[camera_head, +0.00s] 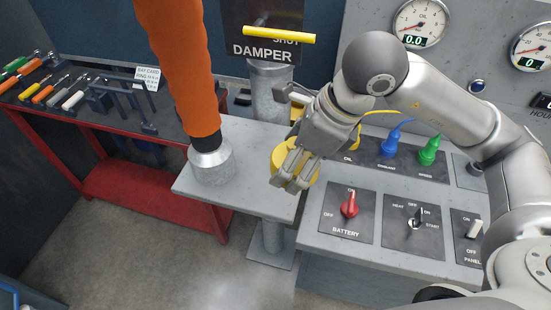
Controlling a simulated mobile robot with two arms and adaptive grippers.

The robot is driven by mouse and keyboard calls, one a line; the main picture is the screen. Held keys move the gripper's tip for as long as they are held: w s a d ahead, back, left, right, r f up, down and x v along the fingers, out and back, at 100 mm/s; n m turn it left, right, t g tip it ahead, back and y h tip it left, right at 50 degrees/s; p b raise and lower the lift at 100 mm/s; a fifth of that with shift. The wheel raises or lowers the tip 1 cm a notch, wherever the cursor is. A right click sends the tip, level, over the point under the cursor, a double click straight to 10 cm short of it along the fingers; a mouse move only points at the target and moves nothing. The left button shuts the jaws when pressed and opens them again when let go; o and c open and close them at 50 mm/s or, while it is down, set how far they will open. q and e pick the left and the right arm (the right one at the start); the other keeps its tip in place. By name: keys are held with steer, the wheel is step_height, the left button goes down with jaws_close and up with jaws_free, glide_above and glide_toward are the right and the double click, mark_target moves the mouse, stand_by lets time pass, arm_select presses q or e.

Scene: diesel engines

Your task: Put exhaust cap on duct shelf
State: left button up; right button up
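The yellow round exhaust cap (281,155) is in the middle of the head view, at the right edge of the grey duct shelf (245,200). My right gripper (291,177) comes in from the right. Its fingers lie across the cap and appear shut on it, hiding much of the cap. I cannot tell whether the cap touches the shelf. The orange duct (178,60) stands on the left part of the shelf, with its metal end (212,165) on the surface. My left gripper is not in view.
The control panel (375,248) with switches and coloured caps is at the right. A yellow damper handle (279,35) is behind the shelf. A red tool cart (140,200) stands at the left. The shelf's front middle is clear.

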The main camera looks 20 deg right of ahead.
steer(key=p, duration=0.2)
glide_toward(269, 176)
steer(key=shift+w+a+f, duration=0.2)
steer(key=shift+a+f, duration=0.35)
steer(key=shift+a, duration=0.35)
steer(key=shift+w+f, duration=0.4)
steer(key=shift+f, duration=0.15)
steer(key=f+p, duration=0.1)
steer(key=f, duration=0.2)
steer(key=shift+w+a+p, duration=0.1)
steer(key=shift+w+p, duration=0.15)
steer(key=shift+p, duration=0.15)
steer(key=shift+f, duration=0.2)
steer(key=shift+s, duration=0.1)
steer(key=shift+f, duration=0.1)
